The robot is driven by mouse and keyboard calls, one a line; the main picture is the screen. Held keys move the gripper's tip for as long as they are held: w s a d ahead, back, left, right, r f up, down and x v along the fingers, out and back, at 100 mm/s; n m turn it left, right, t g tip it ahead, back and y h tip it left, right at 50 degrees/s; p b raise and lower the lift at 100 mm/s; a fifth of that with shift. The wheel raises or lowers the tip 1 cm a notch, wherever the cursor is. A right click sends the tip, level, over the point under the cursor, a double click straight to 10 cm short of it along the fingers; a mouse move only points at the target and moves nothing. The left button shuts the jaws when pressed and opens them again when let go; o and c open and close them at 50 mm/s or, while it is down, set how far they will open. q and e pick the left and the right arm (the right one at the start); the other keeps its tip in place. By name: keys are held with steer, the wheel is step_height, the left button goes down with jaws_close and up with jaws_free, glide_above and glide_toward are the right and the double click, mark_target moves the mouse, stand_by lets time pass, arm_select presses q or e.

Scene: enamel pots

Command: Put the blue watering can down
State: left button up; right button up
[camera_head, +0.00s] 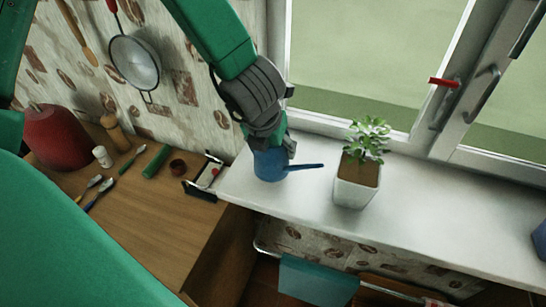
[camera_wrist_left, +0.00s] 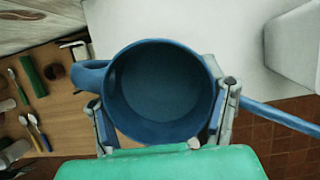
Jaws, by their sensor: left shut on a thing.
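The blue watering can (camera_head: 268,165) is at the left end of the white windowsill (camera_head: 300,195), with its thin spout pointing right toward the plant pot. My left gripper (camera_head: 270,142) comes down on it from above and is shut on it. In the left wrist view the can (camera_wrist_left: 160,92) shows its round open top, with the gripper's fingers (camera_wrist_left: 163,120) on both sides of its body. Its handle is at the left and its spout at the right. Whether its base touches the sill cannot be told. My right gripper is not in view.
A white pot with a green plant (camera_head: 356,180) stands on the sill right of the can. A wooden counter (camera_head: 150,225) at the left bears a red container (camera_head: 57,137), a small black-edged tray (camera_head: 206,178) and several utensils. The sill right of the plant is mostly clear.

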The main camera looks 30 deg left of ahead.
arm_select(q)
steer(key=shift+a+f, duration=0.15)
steer(key=shift+f, duration=1.3)
steer(key=o, duration=1.7)
steer(key=shift+s, duration=0.1)
steer(key=shift+c, duration=0.2)
steer(key=p+v, duration=0.1)
steer(key=v, duration=1.1)
steer(key=shift+p, duration=0.4)
